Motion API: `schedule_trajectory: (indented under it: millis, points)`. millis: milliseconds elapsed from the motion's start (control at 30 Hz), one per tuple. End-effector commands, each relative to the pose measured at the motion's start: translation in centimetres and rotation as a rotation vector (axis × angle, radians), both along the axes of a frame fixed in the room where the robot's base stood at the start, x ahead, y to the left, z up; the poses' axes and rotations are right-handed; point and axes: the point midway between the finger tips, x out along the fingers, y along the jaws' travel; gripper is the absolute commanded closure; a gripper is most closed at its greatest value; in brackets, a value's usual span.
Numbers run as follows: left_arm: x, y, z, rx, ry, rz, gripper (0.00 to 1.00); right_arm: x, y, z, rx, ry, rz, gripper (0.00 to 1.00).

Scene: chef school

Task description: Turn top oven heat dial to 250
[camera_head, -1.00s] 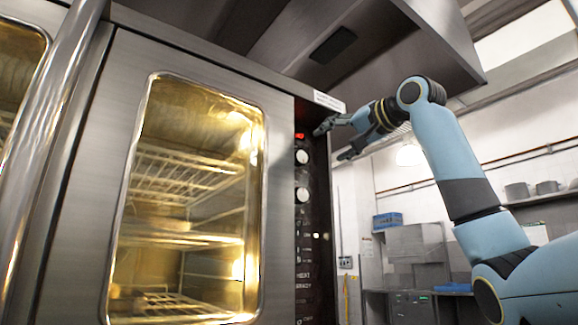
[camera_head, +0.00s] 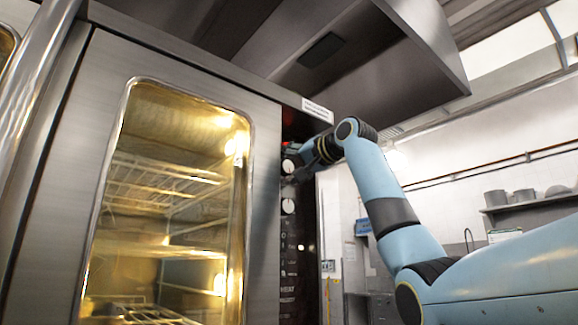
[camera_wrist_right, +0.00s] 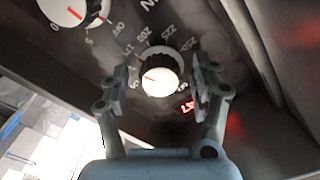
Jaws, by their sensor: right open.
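The top heat dial (camera_wrist_right: 160,75) is a white-faced knob with a dark ribbed rim and a red pointer mark. Numbers ring it on the dark panel, including 200 and 225. In the right wrist view my right gripper (camera_wrist_right: 165,92) is open, with one finger on each side of the dial; I cannot tell whether they touch it. In the head view the right gripper (camera_head: 300,162) is at the top of the oven's control panel (camera_head: 303,250), partly covering the top dial (camera_head: 289,165). My left gripper is not in view.
A second white dial (camera_head: 288,206) sits below the top one, and it also shows in the right wrist view (camera_wrist_right: 70,10). The oven door (camera_head: 262,200) is closed. A steel hood (camera_head: 400,60) hangs above.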

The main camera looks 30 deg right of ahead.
Motion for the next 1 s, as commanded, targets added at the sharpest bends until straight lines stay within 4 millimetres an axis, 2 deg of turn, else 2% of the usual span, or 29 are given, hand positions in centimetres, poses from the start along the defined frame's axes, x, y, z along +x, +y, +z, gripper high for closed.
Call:
schedule_trajectory:
  millis: [133, 167, 567, 833, 1000]
  points:
    - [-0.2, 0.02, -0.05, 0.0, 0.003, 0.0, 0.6, -0.02, -0.02, -0.03, 0.0, 0.0, 0.0, 0.36]
    - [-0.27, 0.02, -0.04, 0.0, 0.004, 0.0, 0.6, -0.02, -0.02, -0.03, 0.0, 0.0, 0.0, 0.39]
    - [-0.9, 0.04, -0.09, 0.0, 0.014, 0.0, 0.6, -0.04, -0.03, -0.04, 0.001, 0.001, -0.001, 0.91]
    - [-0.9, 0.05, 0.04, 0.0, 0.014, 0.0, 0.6, -0.04, -0.05, -0.01, 0.026, 0.003, -0.002, 0.92]
    - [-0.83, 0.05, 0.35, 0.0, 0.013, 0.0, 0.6, -0.03, -0.05, 0.04, 0.099, 0.009, -0.002, 0.92]
